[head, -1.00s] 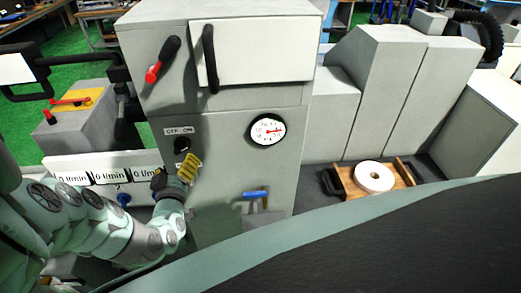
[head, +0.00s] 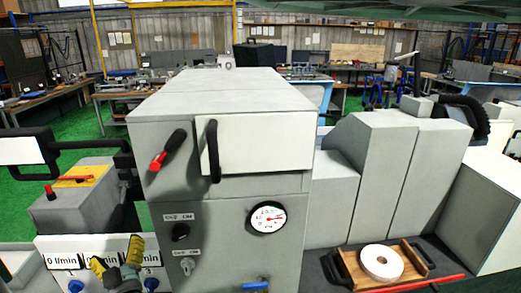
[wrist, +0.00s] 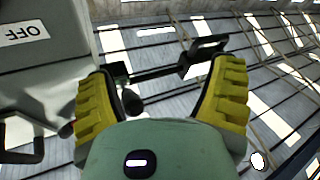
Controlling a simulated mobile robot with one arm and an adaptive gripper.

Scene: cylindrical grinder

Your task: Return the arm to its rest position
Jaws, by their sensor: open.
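My gripper (head: 118,265) shows at the lower left of the head view, in front of the white flow-meter panel. Its yellow ribbed fingers point up and stand apart, with nothing between them. In the wrist view my gripper (wrist: 165,92) is open and empty. Behind its fingers there, a dark bracket arm and the roof are visible. Most of my arm is out of the head view.
The grey grinder cabinet (head: 222,225) with a gauge (head: 267,217) and an OFF/ON knob (head: 180,232) stands right of my gripper. A wooden tray (head: 349,264) holds a white ring (head: 382,263).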

